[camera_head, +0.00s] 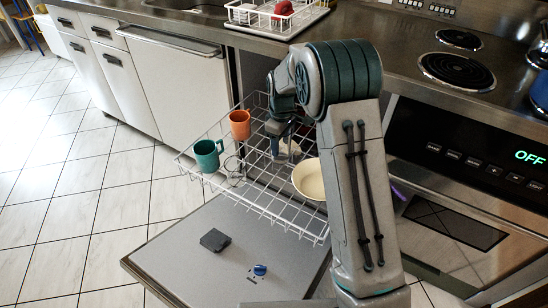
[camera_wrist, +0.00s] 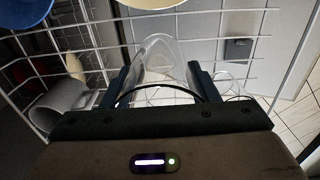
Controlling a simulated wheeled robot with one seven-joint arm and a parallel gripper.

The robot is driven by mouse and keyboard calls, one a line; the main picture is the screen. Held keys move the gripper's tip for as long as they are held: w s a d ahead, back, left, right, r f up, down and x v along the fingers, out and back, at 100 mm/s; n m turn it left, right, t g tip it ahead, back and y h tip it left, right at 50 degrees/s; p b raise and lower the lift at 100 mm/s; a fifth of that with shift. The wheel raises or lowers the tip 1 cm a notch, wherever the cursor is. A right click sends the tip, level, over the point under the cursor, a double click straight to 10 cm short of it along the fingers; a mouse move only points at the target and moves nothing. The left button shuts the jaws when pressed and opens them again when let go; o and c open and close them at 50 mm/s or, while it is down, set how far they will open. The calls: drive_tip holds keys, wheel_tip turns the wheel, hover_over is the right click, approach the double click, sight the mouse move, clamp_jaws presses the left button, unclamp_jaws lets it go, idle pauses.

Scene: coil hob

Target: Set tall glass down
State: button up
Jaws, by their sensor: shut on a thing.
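The tall glass (camera_wrist: 163,58) is clear and see-through. It shows between my gripper's fingers in the wrist view, over the white wire dish rack (camera_wrist: 100,60). My gripper (camera_wrist: 158,82) is shut on it. In the head view my gripper (camera_head: 278,148) points down into the pulled-out rack (camera_head: 262,202), between the orange cup and the cream bowl. The glass is hard to make out there, and I cannot tell whether its base touches the wires.
The rack also holds an orange cup (camera_head: 240,125), a teal mug (camera_head: 208,155) and a cream bowl (camera_head: 309,179). A grey mug (camera_wrist: 62,103) lies left of my gripper. Another clear glass (camera_wrist: 229,84) seems to stand right. The open dishwasher door (camera_head: 195,270) lies below.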

drive_tip(key=shift+s+a+f, duration=0.15)
drive_tip(key=shift+a+f, duration=0.65)
drive_tip(key=shift+a, duration=0.25)
drive_tip(key=shift+f+b, duration=0.55)
drive_tip(key=shift+f, duration=1.25)
drive_tip(key=shift+f, duration=0.1)
drive_tip(key=shift+f, duration=0.15)
drive_tip(key=o, duration=1.1)
wheel_tip(320, 180, up, 13)
drive_tip(key=shift+f+p, duration=0.2)
drive_tip(key=shift+p, duration=0.95)
